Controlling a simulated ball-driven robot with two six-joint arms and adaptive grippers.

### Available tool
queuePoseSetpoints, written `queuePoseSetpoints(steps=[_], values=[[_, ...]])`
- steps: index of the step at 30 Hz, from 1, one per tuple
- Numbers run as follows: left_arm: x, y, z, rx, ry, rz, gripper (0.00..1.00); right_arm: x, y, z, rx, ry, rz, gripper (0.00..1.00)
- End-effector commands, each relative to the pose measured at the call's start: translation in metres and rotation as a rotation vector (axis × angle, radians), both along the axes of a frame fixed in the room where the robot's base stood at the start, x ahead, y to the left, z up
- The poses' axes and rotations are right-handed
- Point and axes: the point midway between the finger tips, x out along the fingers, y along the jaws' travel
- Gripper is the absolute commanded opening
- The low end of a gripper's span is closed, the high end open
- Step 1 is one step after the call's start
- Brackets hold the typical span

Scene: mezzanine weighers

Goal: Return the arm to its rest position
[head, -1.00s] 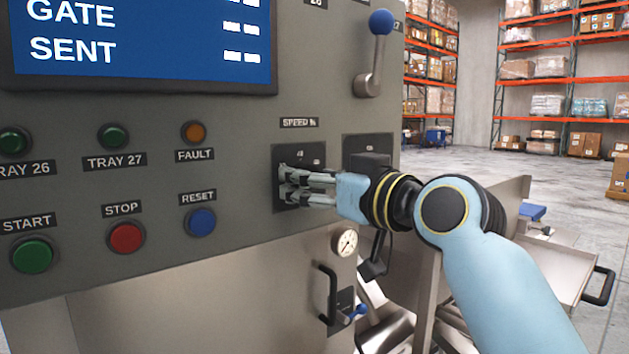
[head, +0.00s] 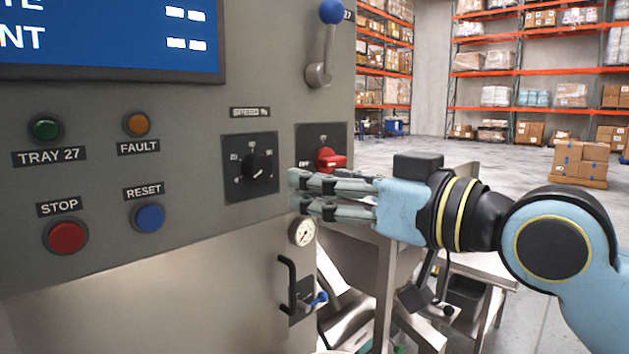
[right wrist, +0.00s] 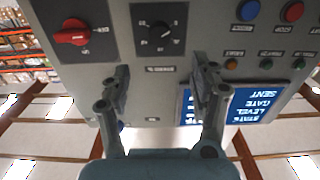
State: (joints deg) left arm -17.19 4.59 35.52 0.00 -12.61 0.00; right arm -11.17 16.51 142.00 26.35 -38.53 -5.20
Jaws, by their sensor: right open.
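My right gripper (head: 298,193) is open and empty in the head view, in front of the lower right part of the grey control panel (head: 100,180). A gap shows between it and the black speed knob (head: 258,168) on its left. The red switch (head: 330,160) shows just above its fingers. In the right wrist view the two fingers (right wrist: 162,82) are spread with nothing between them; the speed knob (right wrist: 160,33) and red switch (right wrist: 73,32) appear beyond. My left gripper is not in view.
A blue-ball lever (head: 328,45) stands at the panel's upper right. A gauge (head: 302,231) and a black door handle (head: 287,284) sit below my right gripper. Metal trays and frames lie under the arm. Open floor (head: 450,155) and shelving are at the back right.

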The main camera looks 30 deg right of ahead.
Motion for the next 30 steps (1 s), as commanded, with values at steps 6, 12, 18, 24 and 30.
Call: queuePoseSetpoints(steps=[6, 12, 18, 24, 30], values=[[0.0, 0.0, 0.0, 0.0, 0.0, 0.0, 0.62, 0.0, 0.0, 0.0, 0.0, 0.0, 0.0, 0.62], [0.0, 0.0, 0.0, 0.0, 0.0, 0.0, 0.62, 0.0, 0.0, 0.0, 0.0, 0.0, 0.0, 0.62], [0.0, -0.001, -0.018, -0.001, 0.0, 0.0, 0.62, 0.001, -0.001, -0.03, 0.013, 0.028, -0.007, 0.62], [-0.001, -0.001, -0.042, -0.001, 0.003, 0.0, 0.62, 0.028, -0.026, -0.167, 0.014, 0.246, -0.092, 0.62], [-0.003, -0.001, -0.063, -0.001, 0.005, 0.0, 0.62, 0.025, -0.057, -0.333, -0.009, 0.494, -0.195, 0.62]])
